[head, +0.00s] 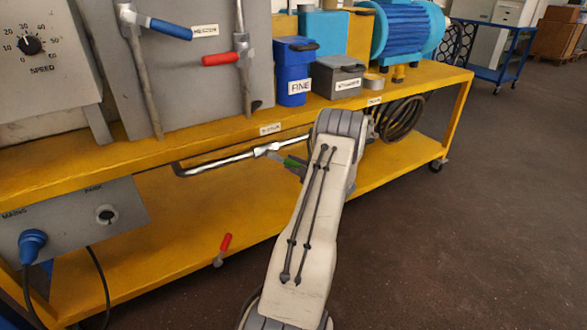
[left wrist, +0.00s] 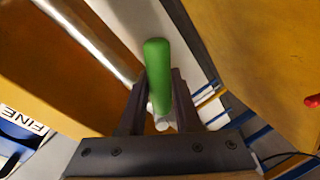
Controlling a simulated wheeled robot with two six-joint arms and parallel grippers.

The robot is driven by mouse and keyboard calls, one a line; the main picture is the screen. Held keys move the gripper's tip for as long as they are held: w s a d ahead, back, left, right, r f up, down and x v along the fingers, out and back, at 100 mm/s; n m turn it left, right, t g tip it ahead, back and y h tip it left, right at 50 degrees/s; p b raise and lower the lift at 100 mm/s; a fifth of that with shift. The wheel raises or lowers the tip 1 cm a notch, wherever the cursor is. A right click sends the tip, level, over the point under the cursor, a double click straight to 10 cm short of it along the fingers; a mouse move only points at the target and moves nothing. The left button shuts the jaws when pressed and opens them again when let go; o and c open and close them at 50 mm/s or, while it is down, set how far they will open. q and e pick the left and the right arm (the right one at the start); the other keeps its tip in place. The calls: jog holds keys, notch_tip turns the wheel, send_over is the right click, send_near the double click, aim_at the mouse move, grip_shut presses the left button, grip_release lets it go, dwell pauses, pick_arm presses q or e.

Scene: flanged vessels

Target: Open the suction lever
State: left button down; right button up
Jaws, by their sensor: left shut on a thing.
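A green lever handle (head: 293,162) sits on a valve of the metal pipe (head: 225,162) that runs below the yellow bench top. My left gripper (head: 299,168) is at this handle, partly hidden behind my own arm. In the left wrist view, the green handle (left wrist: 158,75) stands between the two fingers of my left gripper (left wrist: 160,98), which are shut on it. A small label above the pipe is too small to read surely. My right gripper is not in view.
Blue (head: 171,27) and red (head: 221,59) levers are on pipes above the bench. Another red lever (head: 225,243) is low in front. A blue FINE bin (head: 293,75) and a grey box (head: 337,76) stand on the yellow bench (head: 215,131). Floor at right is clear.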

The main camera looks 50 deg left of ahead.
pick_arm(q)
jog(key=shift+w+r+n+t, duration=0.2)
jog(key=shift+r+n, duration=0.25)
jog(key=shift+n, duration=0.15)
jog(key=shift+w+r+n+t, duration=0.2)
jog(key=shift+r+n, duration=0.25)
jog(key=shift+n, duration=0.15)
jog(key=shift+w+r+n+t+b, duration=0.15)
jog(key=shift+r+n+t+b, duration=0.1)
jog(key=shift+r+n, duration=0.45)
jog(key=shift+w+r+n+t+b, duration=0.1)
jog(key=shift+r+n+t+b, duration=0.15)
jog(key=shift+r+n, duration=0.4)
jog(key=c, duration=0.6)
grip_release()
jog(key=d+r+p, duration=0.2)
jog(key=d+p, duration=0.1)
jog(key=d, duration=0.7)
jog(key=shift+s+d, duration=0.15)
jog(key=shift+s, duration=0.25)
